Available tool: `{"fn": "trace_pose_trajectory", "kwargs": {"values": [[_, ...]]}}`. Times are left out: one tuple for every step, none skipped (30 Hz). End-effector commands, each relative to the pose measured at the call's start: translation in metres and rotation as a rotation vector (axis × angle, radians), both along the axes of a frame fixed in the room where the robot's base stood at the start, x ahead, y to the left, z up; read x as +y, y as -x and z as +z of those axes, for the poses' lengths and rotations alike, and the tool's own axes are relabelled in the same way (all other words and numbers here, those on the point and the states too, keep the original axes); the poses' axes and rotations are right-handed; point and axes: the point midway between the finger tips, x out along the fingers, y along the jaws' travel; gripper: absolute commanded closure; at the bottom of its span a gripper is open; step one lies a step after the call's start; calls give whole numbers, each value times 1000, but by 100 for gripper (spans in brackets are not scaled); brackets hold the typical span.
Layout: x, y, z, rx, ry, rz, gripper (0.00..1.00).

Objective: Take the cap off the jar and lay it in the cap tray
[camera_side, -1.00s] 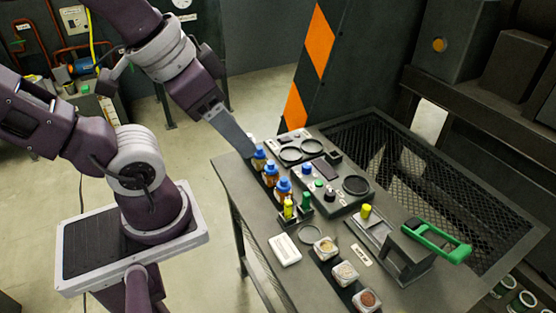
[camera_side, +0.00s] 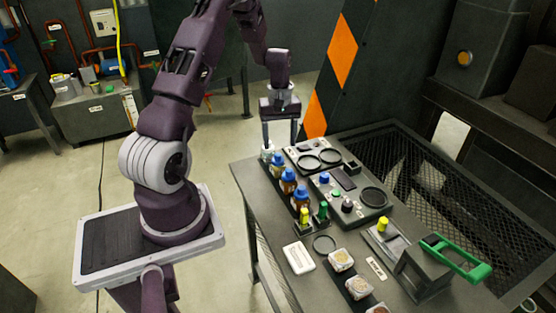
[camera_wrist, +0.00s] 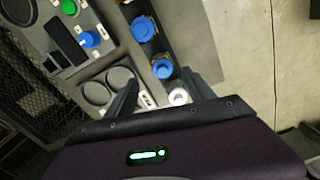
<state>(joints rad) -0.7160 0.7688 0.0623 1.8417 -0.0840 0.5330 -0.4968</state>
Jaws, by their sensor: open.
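My gripper (camera_side: 279,140) is open above the far end of a row of bottles, with its fingers pointing down. A small white-topped container (camera_side: 266,154) is at that end, close to one finger. It shows in the wrist view (camera_wrist: 178,97) between the fingers (camera_wrist: 163,92), nearer the right one, and nothing is gripped. Blue-capped bottles (camera_side: 288,174) stand in line beside it, also in the wrist view (camera_wrist: 162,68). A dark tray with two round recesses (camera_side: 309,161) lies to the right; the wrist view shows its recesses (camera_wrist: 95,93). I cannot tell which item is the task's jar or cap tray.
Floor left of the table is clear.

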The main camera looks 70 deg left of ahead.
Motion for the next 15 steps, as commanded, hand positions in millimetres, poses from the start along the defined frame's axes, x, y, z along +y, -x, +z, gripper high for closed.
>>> {"fn": "trace_pose_trajectory", "kwargs": {"values": [[0, 1, -7, 1, 2, -1, 38], [0, 1, -11, 3, 2, -1, 38], [1, 1, -17, 1, 2, -1, 38], [2, 2, -23, 3, 3, -1, 38], [4, 3, -29, 2, 4, -1, 38], [6, 3, -37, 2, 4, -1, 38], [7, 4, -42, 2, 4, -2, 38], [7, 3, -48, 2, 3, -3, 38], [7, 3, -53, 1, 2, -3, 38], [7, 3, -57, 1, 2, -4, 38], [7, 3, -59, 0, 1, -4, 38], [7, 3, -60, 0, 0, -4, 38], [7, 3, -61, 0, 0, -4, 38], [7, 3, -61, -1, -1, -4, 38], [7, 3, -61, -1, -1, -4, 38]]}}
